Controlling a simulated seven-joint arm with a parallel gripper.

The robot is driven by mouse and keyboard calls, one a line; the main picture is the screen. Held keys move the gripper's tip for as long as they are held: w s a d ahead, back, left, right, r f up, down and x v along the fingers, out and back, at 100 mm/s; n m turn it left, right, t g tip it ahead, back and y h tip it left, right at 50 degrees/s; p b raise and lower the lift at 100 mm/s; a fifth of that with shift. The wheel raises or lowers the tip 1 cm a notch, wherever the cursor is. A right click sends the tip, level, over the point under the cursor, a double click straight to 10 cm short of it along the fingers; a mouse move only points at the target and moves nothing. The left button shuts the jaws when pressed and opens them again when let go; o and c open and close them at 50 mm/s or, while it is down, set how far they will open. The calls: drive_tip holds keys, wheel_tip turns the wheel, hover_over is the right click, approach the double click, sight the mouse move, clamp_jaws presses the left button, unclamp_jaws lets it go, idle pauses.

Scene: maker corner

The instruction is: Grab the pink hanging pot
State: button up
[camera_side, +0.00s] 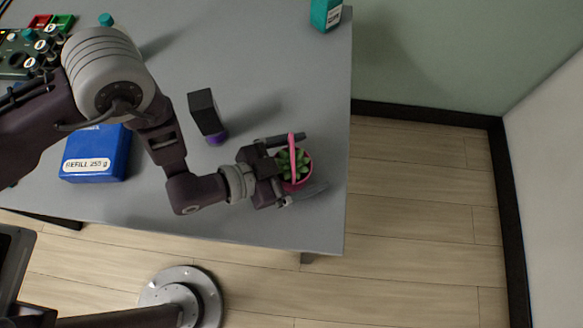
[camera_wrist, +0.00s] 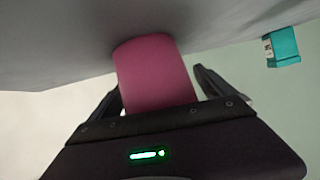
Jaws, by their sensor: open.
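The pink hanging pot (camera_side: 306,171) stands on the grey table near its right edge in the side view. It holds a green plant, and a pink handle arches over it. In the wrist view the pot (camera_wrist: 157,72) shows as a plain pink body. My gripper (camera_side: 302,166) is open, with one finger on each side of the pot. In the wrist view the gripper (camera_wrist: 160,92) has its fingers left and right of the pot, with a gap visible at the right finger. Contact on the left side is hard to tell.
The grey table (camera_side: 250,60) ends just right of the pot. A black and purple object (camera_side: 206,115) stands behind my wrist. A blue refill box (camera_side: 97,155) lies to the left. A teal box (camera_side: 325,14) is at the far right corner, also in the wrist view (camera_wrist: 282,48).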

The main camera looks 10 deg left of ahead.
drive_tip(key=c, duration=1.8)
drive_tip(key=shift+r, duration=0.15)
